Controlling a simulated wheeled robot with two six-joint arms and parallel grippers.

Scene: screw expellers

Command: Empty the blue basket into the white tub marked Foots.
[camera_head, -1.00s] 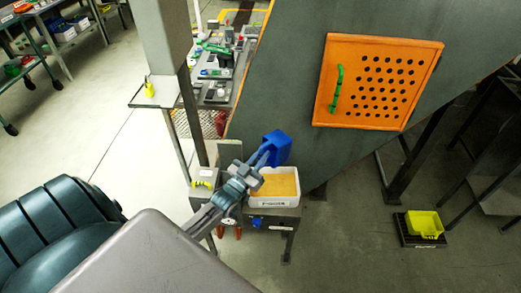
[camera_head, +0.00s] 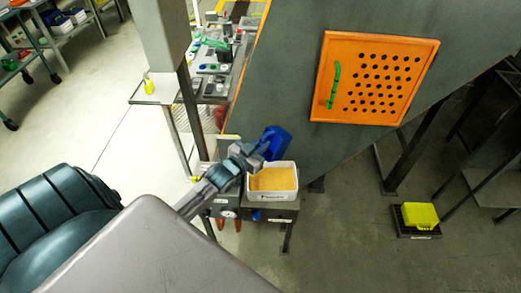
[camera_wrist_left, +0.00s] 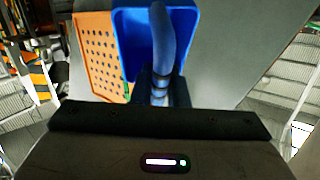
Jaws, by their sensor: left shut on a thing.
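The blue basket (camera_head: 277,141) is held tilted at the back edge of the white tub. It also shows in the left wrist view (camera_wrist_left: 128,40), close beyond the jaws. My left gripper (camera_head: 257,154) is shut on the basket, on what looks like its handle, just above the tub's left back corner. The white tub (camera_head: 272,196) stands on a small dark stand and holds a level of tan material. The mark on its front is too small to read now. I cannot tell whether anything is left in the basket. My right gripper is out of view.
A large dark green machine wall with an orange perforated door (camera_head: 375,78) rises right behind the tub. A grey post (camera_head: 163,45) and a cluttered table (camera_head: 212,75) stand at left.

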